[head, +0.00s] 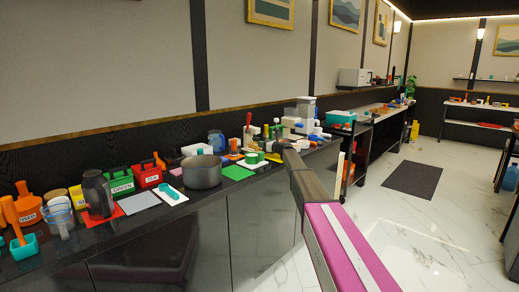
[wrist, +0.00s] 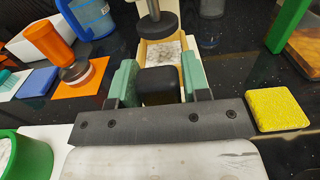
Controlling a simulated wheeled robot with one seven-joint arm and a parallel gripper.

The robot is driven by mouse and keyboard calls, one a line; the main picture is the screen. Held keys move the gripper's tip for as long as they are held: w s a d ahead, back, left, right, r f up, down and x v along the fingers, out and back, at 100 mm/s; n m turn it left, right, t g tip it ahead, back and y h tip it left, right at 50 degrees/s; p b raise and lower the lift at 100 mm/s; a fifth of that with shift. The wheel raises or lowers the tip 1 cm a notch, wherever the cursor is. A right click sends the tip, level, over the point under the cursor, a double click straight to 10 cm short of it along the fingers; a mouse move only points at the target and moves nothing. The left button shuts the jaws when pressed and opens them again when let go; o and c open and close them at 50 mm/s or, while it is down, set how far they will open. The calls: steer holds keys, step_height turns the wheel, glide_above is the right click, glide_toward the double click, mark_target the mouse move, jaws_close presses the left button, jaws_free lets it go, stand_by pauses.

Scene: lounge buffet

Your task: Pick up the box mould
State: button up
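A pale wooden box, which looks like the box mould (wrist: 152,52), lies in the middle of the wrist view with a grey-white patch inside. A dark block (wrist: 160,86) sits at its near end. My gripper (wrist: 160,82) has its two green fingers on either side of this dark block, very close to it. I cannot tell whether the fingers press on it. In the head view my arm reaches over the counter and the box mould cannot be made out.
A grey disc on a post (wrist: 157,24) stands over the far part of the box. A yellow sponge-like block (wrist: 277,109) lies to the right, and a green container (wrist: 25,155) at lower left. The counter (head: 140,222) is crowded.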

steer(key=c, duration=0.6)
steer(key=shift+c, duration=0.2)
steer(key=shift+r, duration=0.5)
steer(key=v, duration=1.8)
steer(key=shift+r, duration=0.35)
